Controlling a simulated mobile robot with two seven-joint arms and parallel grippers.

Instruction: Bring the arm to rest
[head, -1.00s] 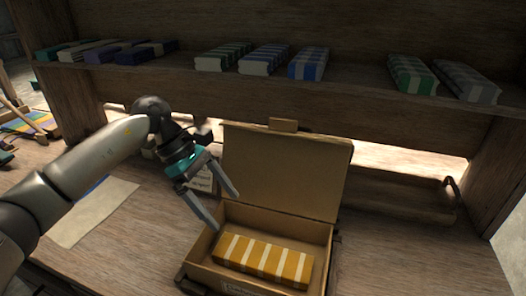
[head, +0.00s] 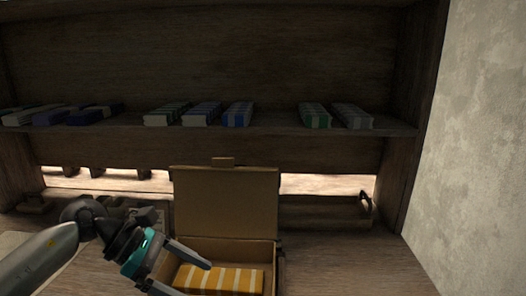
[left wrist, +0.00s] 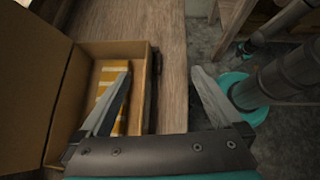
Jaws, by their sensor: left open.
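My left gripper (head: 178,274) is open and empty, in front of the left side of an open cardboard box (head: 225,245) in the head view. In the left wrist view its two fingers (left wrist: 165,98) are spread wide with nothing between them. A yellow and white striped folded cloth (head: 232,281) lies in the box; it also shows in the left wrist view (left wrist: 106,84), partly behind one finger. The box lid (head: 227,200) stands up at the back.
A wooden shelf (head: 270,130) above the table carries several striped folded cloths (head: 238,114). A wooden tray (head: 325,212) lies behind the box to the right. The tabletop right of the box (head: 345,262) is clear. A plain wall (head: 490,120) stands at the right.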

